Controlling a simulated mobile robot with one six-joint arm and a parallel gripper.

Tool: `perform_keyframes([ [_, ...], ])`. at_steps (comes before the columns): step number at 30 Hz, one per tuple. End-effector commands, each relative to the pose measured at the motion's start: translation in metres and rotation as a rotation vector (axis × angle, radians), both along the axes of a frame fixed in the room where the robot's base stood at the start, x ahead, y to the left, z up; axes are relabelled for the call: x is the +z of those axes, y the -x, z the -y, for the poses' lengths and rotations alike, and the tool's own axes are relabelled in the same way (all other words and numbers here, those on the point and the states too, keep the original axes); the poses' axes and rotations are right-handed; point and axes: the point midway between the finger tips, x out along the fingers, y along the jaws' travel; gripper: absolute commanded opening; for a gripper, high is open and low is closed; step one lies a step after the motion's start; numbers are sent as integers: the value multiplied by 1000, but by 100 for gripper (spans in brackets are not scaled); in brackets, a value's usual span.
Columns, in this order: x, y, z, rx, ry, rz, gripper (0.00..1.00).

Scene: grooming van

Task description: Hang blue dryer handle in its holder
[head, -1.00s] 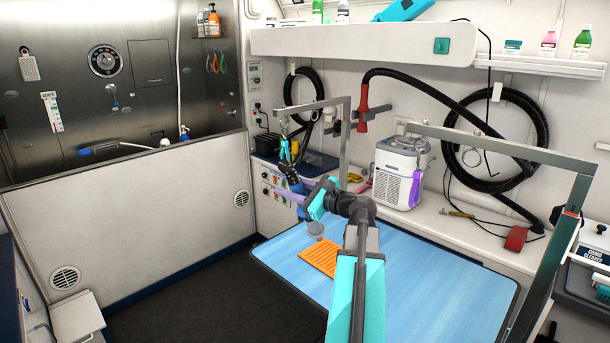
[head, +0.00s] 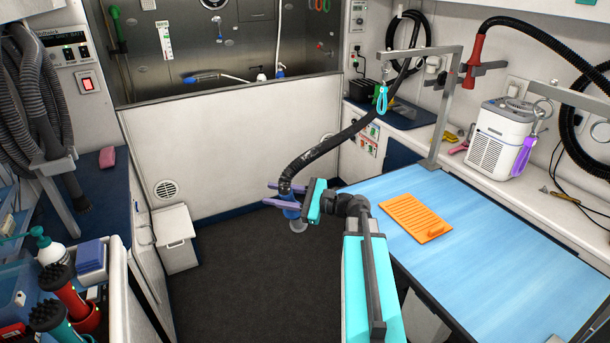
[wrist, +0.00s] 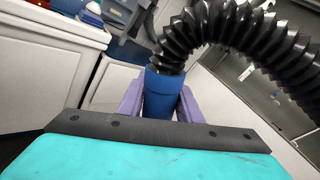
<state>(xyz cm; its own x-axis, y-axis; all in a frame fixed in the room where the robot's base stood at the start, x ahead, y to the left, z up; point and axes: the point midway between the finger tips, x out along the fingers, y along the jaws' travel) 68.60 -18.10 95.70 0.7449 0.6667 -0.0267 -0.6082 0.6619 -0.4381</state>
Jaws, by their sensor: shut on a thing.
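The blue dryer handle (head: 291,211) is held between the purple fingers of my gripper (head: 286,195), out over the dark floor left of the grooming table. In the wrist view the blue handle (wrist: 158,96) stands between both fingers, with its ribbed black hose (wrist: 204,28) bending away to the right. In the head view the hose (head: 335,145) rises right toward the back wall. A red dryer handle (head: 477,58) hangs in a grey wall bracket (head: 488,66). I cannot clearly make out an empty holder for the blue handle.
The blue-topped table (head: 480,260) with an orange mat (head: 418,217) is at right. A grey metal post (head: 441,110) with a teal loop (head: 381,99) rises at its far end. A white box (head: 174,238) stands by the low partition (head: 240,140). A counter with bottles and brushes is at left.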

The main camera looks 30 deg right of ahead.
Motion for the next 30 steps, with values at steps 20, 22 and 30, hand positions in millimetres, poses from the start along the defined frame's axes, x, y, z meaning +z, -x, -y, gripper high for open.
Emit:
perform_keyframes([
  [20,-46,9,-110,221,-1,2,5],
  [22,-46,9,-110,221,-1,2,5],
  [30,-46,9,-110,221,-2,2,5],
])
